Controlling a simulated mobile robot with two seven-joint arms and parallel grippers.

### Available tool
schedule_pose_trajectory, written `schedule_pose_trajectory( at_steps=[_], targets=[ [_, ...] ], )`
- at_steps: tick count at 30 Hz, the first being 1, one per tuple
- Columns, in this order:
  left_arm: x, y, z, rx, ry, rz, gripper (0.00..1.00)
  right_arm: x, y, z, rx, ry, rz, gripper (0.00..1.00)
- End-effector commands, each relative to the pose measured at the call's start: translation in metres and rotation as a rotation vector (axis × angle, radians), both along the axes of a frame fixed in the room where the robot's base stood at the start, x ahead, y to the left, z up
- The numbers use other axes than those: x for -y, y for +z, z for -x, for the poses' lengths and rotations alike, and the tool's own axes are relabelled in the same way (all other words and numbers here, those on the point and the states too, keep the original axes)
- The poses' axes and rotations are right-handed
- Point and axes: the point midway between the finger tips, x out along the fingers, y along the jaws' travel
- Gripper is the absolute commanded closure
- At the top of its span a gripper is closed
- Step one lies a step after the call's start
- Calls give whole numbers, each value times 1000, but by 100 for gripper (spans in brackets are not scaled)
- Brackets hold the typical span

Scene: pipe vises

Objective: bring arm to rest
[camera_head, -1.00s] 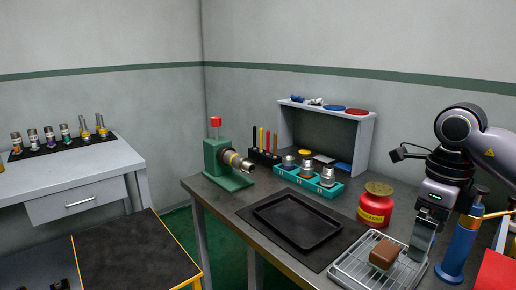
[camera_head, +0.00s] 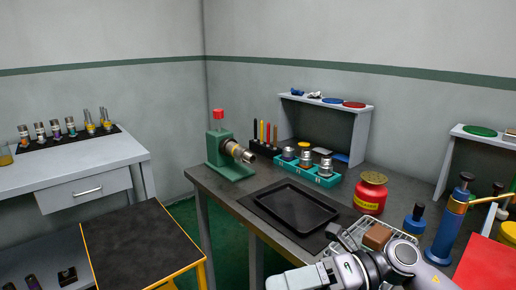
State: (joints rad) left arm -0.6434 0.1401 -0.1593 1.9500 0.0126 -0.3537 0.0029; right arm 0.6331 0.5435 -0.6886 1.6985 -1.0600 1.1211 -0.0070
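My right arm comes in from the lower right and lies low across the bottom of the view, in front of the bench. Its gripper (camera_head: 284,281) points left near the bottom edge, partly cut off by the frame. I cannot make out whether its fingers are open or shut. A brown block (camera_head: 377,237) rests on the wire rack (camera_head: 352,232), behind the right arm and apart from the gripper. The arm hides part of the rack. My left gripper is not in view.
The dark bench holds a black tray (camera_head: 293,208), a green vise (camera_head: 226,158), teal sockets holder (camera_head: 304,174), a red jar (camera_head: 371,193) and a blue pump-like tool (camera_head: 449,228). A grey desk (camera_head: 80,170) and a black-topped table (camera_head: 140,243) stand at left.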

Motion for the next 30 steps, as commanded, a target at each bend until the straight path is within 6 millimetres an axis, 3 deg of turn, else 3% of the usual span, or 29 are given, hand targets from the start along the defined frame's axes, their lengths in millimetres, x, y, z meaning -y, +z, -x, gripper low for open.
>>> schedule_pose_trajectory(
  at_steps=[3,7,11,14,20,23,27,30],
  targets=[
    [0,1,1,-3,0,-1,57,-10,7,0,-185,-129,-226,1],
    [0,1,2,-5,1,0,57,-4,7,-11,-400,-300,-439,1],
    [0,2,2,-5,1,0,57,15,-9,-26,-637,-497,-616,1],
    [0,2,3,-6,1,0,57,37,-34,-34,-830,-663,-729,1],
    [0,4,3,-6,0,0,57,88,-116,-27,-1240,-1023,-884,1],
    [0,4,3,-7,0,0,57,113,-166,-6,-1453,-1209,-926,1],
    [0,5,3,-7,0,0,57,139,-231,41,-1728,-1447,-945,1],
    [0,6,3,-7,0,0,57,151,-262,74,-1877,-1575,-939,1]
  ],
)
